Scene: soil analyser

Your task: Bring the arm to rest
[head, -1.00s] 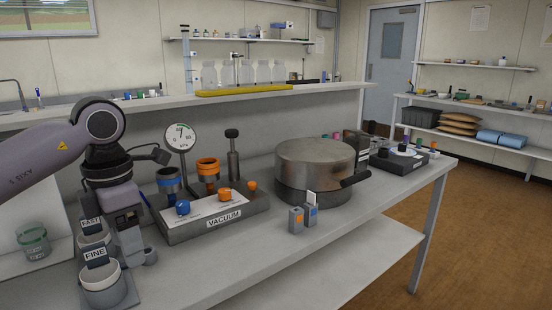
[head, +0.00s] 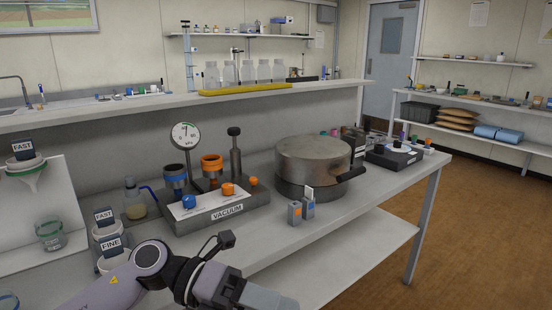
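My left arm comes in low from the left, and its gripper (head: 270,298) is at the bottom edge, in front of the bench. The gripper's end is partly cut off and its fingers do not show clearly. I see nothing held in it. The grey vacuum block (head: 215,215) stands on the bench behind it, with a blue-banded and an orange-banded cup and a dial gauge (head: 186,137). Cups labelled FAST (head: 106,219) and FINE (head: 112,246) stand just left of the arm; the arm partly hides the FINE cup. My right gripper is out of view.
A large metal pot (head: 312,165) with a dark handle stands right of the vacuum block. A flask (head: 134,200) and a glass jar (head: 50,234) are at left. The bench front between boxes and right edge is clear.

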